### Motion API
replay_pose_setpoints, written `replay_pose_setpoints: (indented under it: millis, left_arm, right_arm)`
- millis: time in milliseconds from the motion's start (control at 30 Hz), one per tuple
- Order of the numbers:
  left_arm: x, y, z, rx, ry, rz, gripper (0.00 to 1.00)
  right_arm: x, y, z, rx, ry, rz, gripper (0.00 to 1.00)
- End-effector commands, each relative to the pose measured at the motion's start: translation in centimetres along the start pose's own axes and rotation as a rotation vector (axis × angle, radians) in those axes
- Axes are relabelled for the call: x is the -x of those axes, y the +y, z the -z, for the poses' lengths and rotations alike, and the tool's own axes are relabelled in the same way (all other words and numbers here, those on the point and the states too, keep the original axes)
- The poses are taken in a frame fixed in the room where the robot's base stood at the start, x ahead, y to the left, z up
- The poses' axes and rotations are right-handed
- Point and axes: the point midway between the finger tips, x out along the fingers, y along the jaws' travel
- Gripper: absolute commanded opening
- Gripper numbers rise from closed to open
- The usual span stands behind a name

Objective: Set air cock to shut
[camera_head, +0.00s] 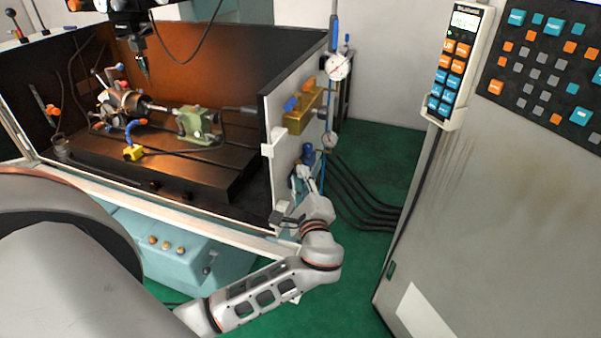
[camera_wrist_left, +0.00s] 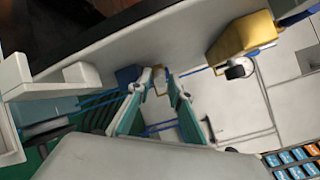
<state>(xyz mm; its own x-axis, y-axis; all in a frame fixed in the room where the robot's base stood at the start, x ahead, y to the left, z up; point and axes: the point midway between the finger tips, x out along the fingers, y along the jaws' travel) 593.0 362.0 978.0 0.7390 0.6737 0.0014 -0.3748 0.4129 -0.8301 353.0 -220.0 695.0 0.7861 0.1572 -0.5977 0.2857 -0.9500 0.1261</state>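On the outer right wall of the machine enclosure is a brass block (camera_head: 300,117) with a blue lever (camera_head: 290,104) and an orange lever (camera_head: 307,86). The brass block also shows in the left wrist view (camera_wrist_left: 238,38). A blue fitting (camera_head: 308,152) sits lower on the wall. I cannot tell for sure which of these is the air cock. My left gripper (camera_head: 306,174) is close to the wall, just below the blue fitting. In the left wrist view its fingers (camera_wrist_left: 159,82) stand apart, with a small pale part visible between the tips; contact is unclear. My right gripper is out of view.
A round gauge (camera_head: 337,67) is above the brass block. Black hoses (camera_head: 362,193) run across the green floor to a grey cabinet (camera_head: 490,220) at right, which carries a hand pendant (camera_head: 455,65). The enclosure holds a chuck (camera_head: 122,102) and a green fixture (camera_head: 198,124).

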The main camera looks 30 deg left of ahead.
Motion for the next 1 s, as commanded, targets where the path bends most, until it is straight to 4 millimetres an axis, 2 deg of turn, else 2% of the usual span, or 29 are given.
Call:
replay_pose_setpoints:
  millis: [200,467,533,567,800,1000]
  left_arm:
    - [-1.6,0.0,0.0,0.001,0.000,-0.001,0.20]
    - [-1.8,0.1,0.0,0.001,0.001,-0.001,0.20]
    - [-1.8,0.1,0.0,0.001,0.001,-0.001,0.04]
    - [-1.8,0.1,0.0,0.001,0.001,-0.001,0.00]
    - [-1.8,0.2,-0.1,0.001,0.011,0.006,0.00]
    - [-1.9,0.7,-0.7,-0.002,0.115,0.075,0.00]
  right_arm:
    - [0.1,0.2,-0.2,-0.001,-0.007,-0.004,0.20]
    - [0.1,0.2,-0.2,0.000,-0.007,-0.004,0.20]
    - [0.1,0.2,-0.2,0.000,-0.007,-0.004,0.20]
    - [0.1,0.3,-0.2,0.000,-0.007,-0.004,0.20]
    - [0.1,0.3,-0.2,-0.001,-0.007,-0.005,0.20]
    - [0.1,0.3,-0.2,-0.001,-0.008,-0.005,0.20]
